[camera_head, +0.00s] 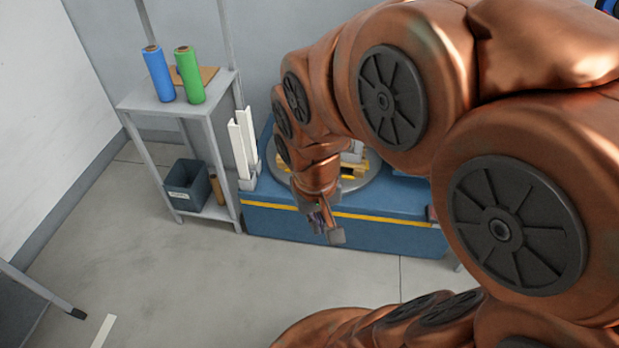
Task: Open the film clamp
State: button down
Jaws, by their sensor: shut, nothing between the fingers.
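My gripper (326,224) hangs at the end of my copper-coloured arm, in front of the near side of a low blue machine base (385,234) with a yellow stripe. It is shut and empty, small in the picture. A round grey turntable (372,184) sits on the base, partly behind my arm, with a bit of yellow and pale load showing. A white upright piece (243,150) stands at the base's left end. I cannot make out the film clamp; my arm hides much of the machine.
A grey shelf (135,100) at the left bears a blue roll (158,74), a green roll (189,75) and a brown board (207,74). A dark bin (187,186) stands on its lower level. Open floor (150,275) lies at the front left.

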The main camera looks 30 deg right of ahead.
jog(key=w+d+f+m+t+h+b, duration=0.2)
jog(key=w+d+f+m+t+b, duration=0.2)
jog(key=w+d+f+b, duration=0.7)
jog(key=w+d+f+m+t+h+b, duration=0.2)
jog(key=w+d+f+m+t+b, duration=0.3)
jog(key=w+d+f, duration=1.1)
jog(key=w+d+f+m+t+y+b, duration=0.1)
jog(key=w+d+f+t+y+b, duration=0.15)
jog(key=w+f+b, duration=0.8)
notch_tip(320, 180, down, 12)
jog(key=w+m+t+y+b, duration=0.2)
jog(key=m+t+y+b, duration=0.1)
jog(key=t+b, duration=0.3)
jog(key=shift+d+r+m+b, duration=0.25)
jog(key=shift+d+m+b, duration=0.15)
jog(key=shift+m+b, duration=0.3)
jog(key=shift+w+t+y, duration=0.1)
jog(key=shift+t+y, duration=0.15)
jog(key=w+b, duration=0.1)
jog(key=w, duration=0.3)
jog(key=w+b, duration=0.2)
jog(key=w, duration=0.2)
jog(key=shift+a+f, duration=0.1)
jog(key=shift+a, duration=0.1)
jog(key=shift+w+b, duration=0.35)
jog(key=shift+w, duration=0.6)
